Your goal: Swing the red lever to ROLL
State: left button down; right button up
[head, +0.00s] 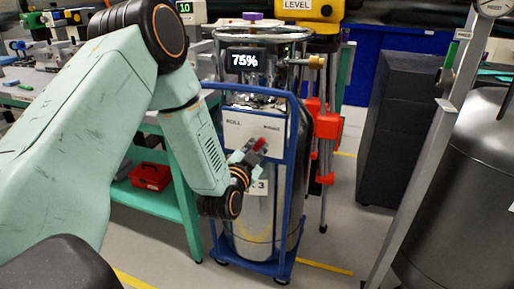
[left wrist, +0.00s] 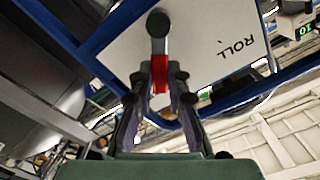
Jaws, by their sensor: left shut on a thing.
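The red lever (head: 260,144) is on a white panel (head: 238,131) on the front of a blue-framed cart with a steel tank. ROLL is printed at the panel's upper left, and a smaller label, hard to read, is at the right. My left gripper (head: 250,153) is at the panel's lower middle, shut on the lever. In the left wrist view the lever (left wrist: 160,72) lies between the two fingers (left wrist: 160,92), below its grey pivot (left wrist: 158,24). The ROLL label (left wrist: 235,48) is to the right there. The fingers partly hide the lever. My right gripper is not in view.
The tank (head: 252,225) stands upright in its blue cart (head: 291,190), with a 75% display (head: 244,61) on top. A green bench (head: 160,201) is to the left. A yellow-topped tripod, dark cabinet (head: 386,125) and grey vessel (head: 465,190) are to the right.

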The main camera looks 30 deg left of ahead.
aim_at(243, 136)
pick_arm(q)
jog(key=shift+n, duration=0.3)
dwell(0.4)
jog(key=a+n+p, duration=0.1)
jog(key=n, duration=0.1)
jog(key=a+n+p, duration=0.1)
jog(key=n, duration=0.1)
jog(key=s+a+n+p, duration=0.1)
jog(key=n, duration=0.2)
jog(key=shift+r, duration=0.4)
jog(key=a+n, duration=0.1)
jog(key=n, duration=0.1)
jog(key=shift+s+a+f+n, duration=0.1)
jog(key=shift+n, duration=0.2)
jog(key=shift+s+a+f+n, duration=0.1)
jog(key=shift+a+f+n, duration=0.2)
jog(key=shift+n, duration=0.55)
jog(key=shift+s+a+f+n, duration=0.1)
jog(key=shift+a+n, duration=0.25)
jog(key=shift+n, duration=0.5)
jog(key=c, duration=1.3)
grip_release()
jog(key=shift+w+r, duration=0.1)
